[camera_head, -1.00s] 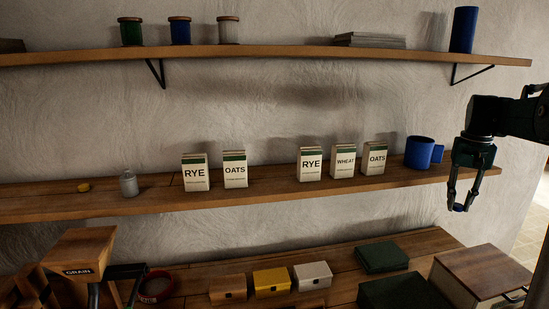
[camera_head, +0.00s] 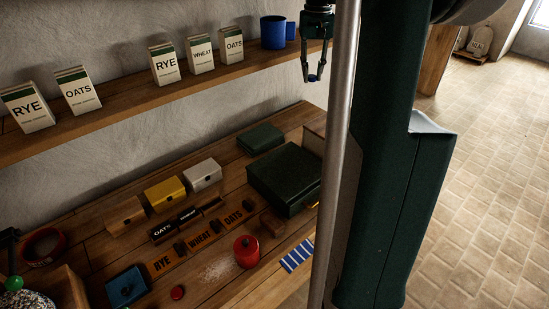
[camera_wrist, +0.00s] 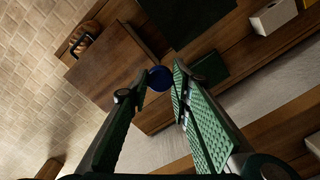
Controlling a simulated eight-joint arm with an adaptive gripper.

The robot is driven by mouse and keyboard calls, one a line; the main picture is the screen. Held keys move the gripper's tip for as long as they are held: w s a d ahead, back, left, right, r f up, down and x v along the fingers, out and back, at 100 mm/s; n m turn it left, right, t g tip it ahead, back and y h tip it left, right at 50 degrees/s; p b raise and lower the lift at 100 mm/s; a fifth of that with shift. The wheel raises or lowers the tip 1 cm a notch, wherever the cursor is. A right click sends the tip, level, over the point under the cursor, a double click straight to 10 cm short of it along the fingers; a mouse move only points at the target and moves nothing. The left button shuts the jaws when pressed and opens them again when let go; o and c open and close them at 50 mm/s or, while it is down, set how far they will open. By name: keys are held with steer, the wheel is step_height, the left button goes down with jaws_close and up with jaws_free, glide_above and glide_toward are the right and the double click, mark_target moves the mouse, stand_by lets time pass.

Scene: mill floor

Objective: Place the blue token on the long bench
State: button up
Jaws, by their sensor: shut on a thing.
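My gripper (camera_head: 314,76) is at the top of the head view, in front of the right end of the shelf. It is shut on the blue token (camera_head: 313,79), a small dark blue disc between its fingertips. In the wrist view the token (camera_wrist: 160,78) shows at the tips of the two green-padded fingers. The long bench (camera_head: 222,179) runs along the wall below the shelf. My gripper is above the bench's level, near its right end, with the token clear of any surface.
On the bench are a dark green case (camera_head: 285,178), a smaller green box (camera_head: 260,139), yellow (camera_head: 165,192) and white (camera_head: 202,174) boxes, a red canister (camera_head: 247,251), a blue box (camera_head: 127,287) and label plates. A blue mug (camera_head: 273,33) and cartons stand on the shelf.

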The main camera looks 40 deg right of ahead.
steer(key=a+f+p, duration=0.6)
steer(key=f, duration=0.5)
steer(key=m+p, duration=0.1)
steer(key=p, duration=0.4)
glide_above(288, 167)
step_height(288, 167, down, 9)
steer(key=shift+s+f, duration=0.15)
steer(key=shift+f, duration=0.1)
steer(key=shift+f, duration=2.9)
steer(key=shift+f, duration=2.05)
steer(key=shift+f, duration=0.2)
